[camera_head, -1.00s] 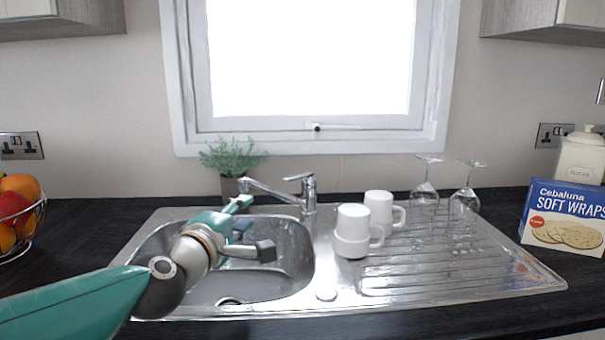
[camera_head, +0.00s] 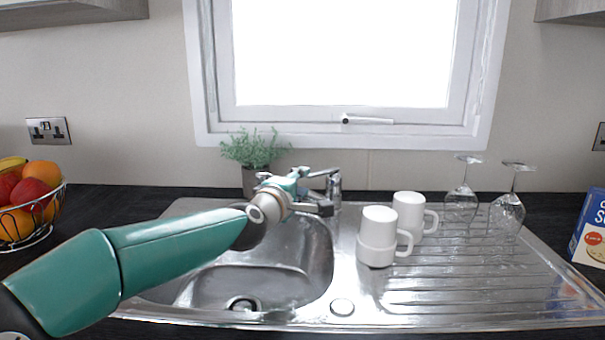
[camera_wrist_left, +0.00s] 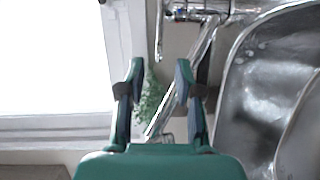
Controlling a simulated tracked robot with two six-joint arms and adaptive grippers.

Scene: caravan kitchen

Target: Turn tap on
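The chrome tap (camera_head: 335,188) stands behind the sink, partly hidden by my left gripper (camera_head: 300,174). My left gripper is raised above the back of the sink, close to the tap's left side. In the left wrist view, the two fingertips of the gripper (camera_wrist_left: 160,72) are apart, with nothing clasped between them. The tap's spout (camera_wrist_left: 200,58) slants down behind the right finger, and its thin lever (camera_wrist_left: 158,32) lies beyond the gap between the fingertips. I cannot tell whether a finger touches the tap. No water shows. My right gripper is in neither view.
A potted plant (camera_head: 254,150) stands behind the sink (camera_head: 190,290), left of the tap. White mugs (camera_head: 378,240) and upturned glasses (camera_head: 462,200) stand on the drainer to the right. A fruit bowl (camera_head: 45,228) is at the left. The window (camera_head: 340,60) is behind.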

